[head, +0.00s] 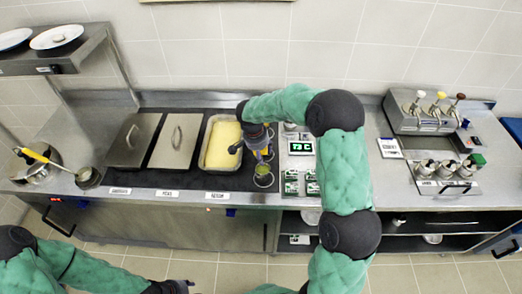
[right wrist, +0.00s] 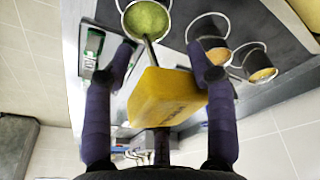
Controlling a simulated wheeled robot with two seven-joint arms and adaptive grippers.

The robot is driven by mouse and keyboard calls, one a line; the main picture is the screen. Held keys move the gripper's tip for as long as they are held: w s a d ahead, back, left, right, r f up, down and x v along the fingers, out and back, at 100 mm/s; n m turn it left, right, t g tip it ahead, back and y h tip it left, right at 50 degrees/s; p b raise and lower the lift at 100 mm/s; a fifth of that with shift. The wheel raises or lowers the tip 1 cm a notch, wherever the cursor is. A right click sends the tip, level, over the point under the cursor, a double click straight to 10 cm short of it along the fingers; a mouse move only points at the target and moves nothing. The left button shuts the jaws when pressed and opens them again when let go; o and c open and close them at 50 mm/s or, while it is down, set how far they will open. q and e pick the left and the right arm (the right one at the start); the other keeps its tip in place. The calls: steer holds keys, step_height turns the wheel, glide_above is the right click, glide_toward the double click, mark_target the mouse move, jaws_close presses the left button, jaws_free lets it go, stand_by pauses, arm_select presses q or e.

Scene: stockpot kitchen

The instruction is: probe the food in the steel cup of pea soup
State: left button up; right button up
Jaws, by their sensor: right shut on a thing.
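My right gripper (right wrist: 158,95) is shut on a yellow block-shaped probe (right wrist: 165,97) with a thin metal stem. A steel cup of green pea soup (right wrist: 147,20) is at the top of the right wrist view. The stem points at it and its end overlaps the cup's near side; I cannot tell whether the tip is in the soup. In the head view my right gripper (head: 246,142) is over the column of cups, and the nearest cup (head: 263,179) shows below it. My left gripper (head: 178,287) is at the bottom edge, its jaws unclear.
Two more steel cups (right wrist: 208,35) (right wrist: 258,66) with orange-brown food stand beside the soup cup. A green-digit display (head: 300,147) is right of the cups. A yellow-filled pan (head: 222,143) and lidded pans (head: 177,138) are left. A pump dispenser (head: 430,115) stands far right.

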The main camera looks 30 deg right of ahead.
steer(key=shift+f, duration=0.55)
steer(key=b+x, duration=0.2)
steer(key=a+b+x, duration=0.1)
steer(key=b+x, duration=0.1)
steer(key=shift+d+f, duration=0.15)
stand_by(4.7)
steer(key=shift+d+p+v, duration=0.3)
steer(key=shift+p+v, duration=0.4)
steer(key=shift+v, duration=0.75)
steer(key=shift+d+p+v, duration=0.3)
steer(key=shift+p+v, duration=0.35)
steer(key=shift+v, duration=0.8)
steer(key=shift+d+p+v, duration=0.3)
steer(key=shift+p+v, duration=0.4)
steer(key=shift+v, duration=0.75)
steer(key=shift+w+r, duration=0.1)
steer(key=shift+r, duration=0.1)
